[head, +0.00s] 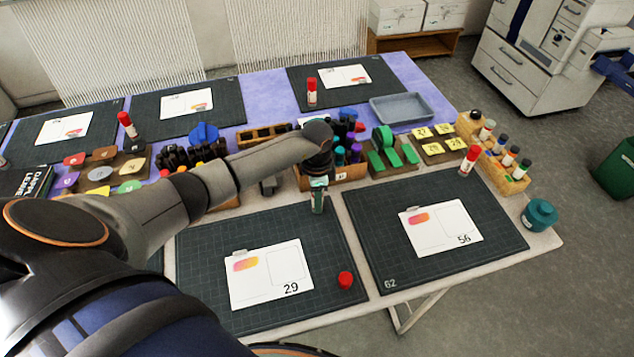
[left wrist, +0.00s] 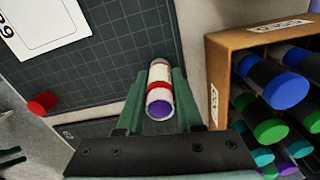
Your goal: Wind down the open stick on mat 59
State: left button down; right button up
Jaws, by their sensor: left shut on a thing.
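My left gripper (head: 318,200) is over the far edge of the front-middle mat (head: 200,270). In the left wrist view the gripper (left wrist: 155,105) is shut on a glue stick (left wrist: 159,85), white with red bands and a purple end toward the camera. The head view hides most of this stick behind my gripper. I cannot tell whether the purple end is glue or the stick's base. A red cap (head: 345,280) stands apart on the same mat, beside the card marked 29 (head: 268,274); it also shows in the left wrist view (left wrist: 42,102). I cannot read the mat's number clearly.
A wooden box of markers (head: 345,175) stands close behind my gripper; it fills the right of the left wrist view (left wrist: 218,75). The mat marked 62 (head: 470,250) lies to the right with a red-capped stick (head: 469,160) on it. A teal jar (head: 539,214) is at the right edge.

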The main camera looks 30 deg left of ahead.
dwell(0.8)
pick_arm(q)
grip_release()
dwell(0.5)
jog(key=shift+r, duration=3.8)
